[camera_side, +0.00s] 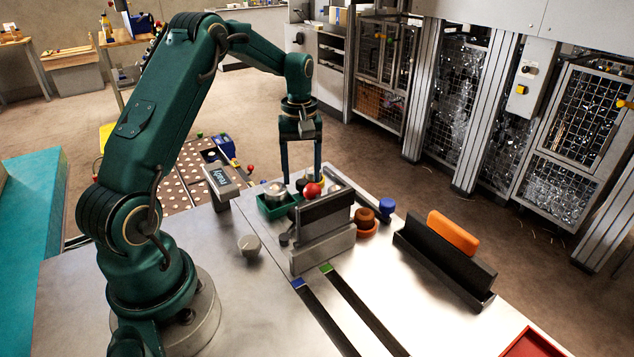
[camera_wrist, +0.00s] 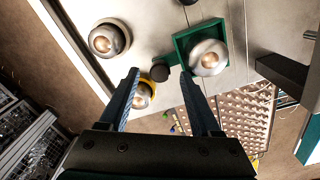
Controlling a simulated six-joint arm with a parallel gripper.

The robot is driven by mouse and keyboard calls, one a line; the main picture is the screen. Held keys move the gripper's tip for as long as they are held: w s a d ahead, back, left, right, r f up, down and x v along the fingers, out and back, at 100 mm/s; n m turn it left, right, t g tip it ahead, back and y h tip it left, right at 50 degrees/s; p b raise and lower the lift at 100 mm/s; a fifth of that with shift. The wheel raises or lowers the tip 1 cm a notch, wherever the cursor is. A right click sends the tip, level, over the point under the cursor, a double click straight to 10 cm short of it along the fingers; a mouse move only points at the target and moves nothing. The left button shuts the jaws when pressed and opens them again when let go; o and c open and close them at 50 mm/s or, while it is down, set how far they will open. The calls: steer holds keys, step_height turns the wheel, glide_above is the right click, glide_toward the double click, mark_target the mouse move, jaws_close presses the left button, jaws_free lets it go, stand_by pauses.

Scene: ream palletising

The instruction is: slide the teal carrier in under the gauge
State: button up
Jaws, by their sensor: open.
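The teal carrier (camera_side: 268,211) is a shallow green tray behind the upright plates in the side view, with a round metal piece (camera_side: 275,191) in it. In the wrist view the carrier (camera_wrist: 181,43) holds a shiny domed piece (camera_wrist: 208,58), and a short dark knob (camera_wrist: 160,73) sits at its lower left side. My gripper (camera_side: 301,180) points down above this area. In the wrist view its fingers (camera_wrist: 159,77) are apart, one on each side of the knob, with nothing clearly held. A dark upright plate over a grey block (camera_side: 323,248) may be the gauge; I cannot tell for sure.
A "Ready" display (camera_side: 220,178) stands left of the carrier, near a perforated board (camera_wrist: 240,112). A red ball (camera_side: 312,190) is close to my fingers. A black rack with an orange piece (camera_side: 452,232) stands at right. Dark strips (camera_side: 362,311) run along the front table.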

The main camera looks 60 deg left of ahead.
steer(key=shift+f, duration=0.55)
jaws_close()
steer(key=shift+r, duration=0.1)
stand_by(0.9)
